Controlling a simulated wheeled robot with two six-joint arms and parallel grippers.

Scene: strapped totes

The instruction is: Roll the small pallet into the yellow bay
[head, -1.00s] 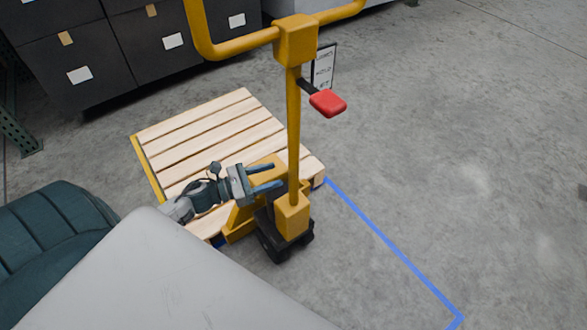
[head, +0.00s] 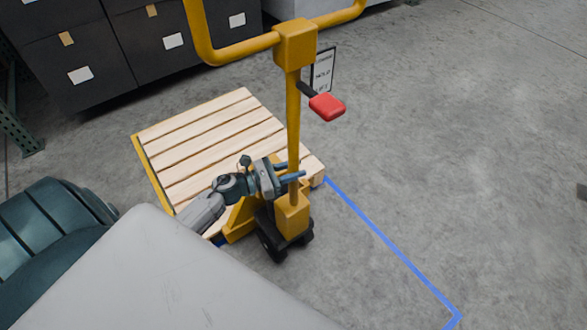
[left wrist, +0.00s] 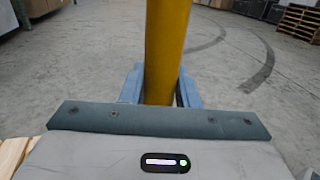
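The small wooden pallet (head: 215,135) lies on the floor in the head view. A yellow strip (head: 150,172) runs along its left edge; I cannot tell whether it is floor marking. A yellow pallet jack stands at the pallet's near right corner, with an upright post (head: 293,130), a looped handle (head: 240,46) and a dark wheeled foot (head: 272,240). My left gripper (head: 293,171) is at the lower post. In the left wrist view its fingers (left wrist: 160,88) lie on either side of the yellow post (left wrist: 166,45), seemingly with a slim gap on one side. My right gripper is out of view.
A blue floor line (head: 385,245) runs from the pallet's right corner toward the lower right. Dark cabinets (head: 150,50) stand behind. A red-tipped lever (head: 327,106) and a small sign (head: 323,70) are beside the post.

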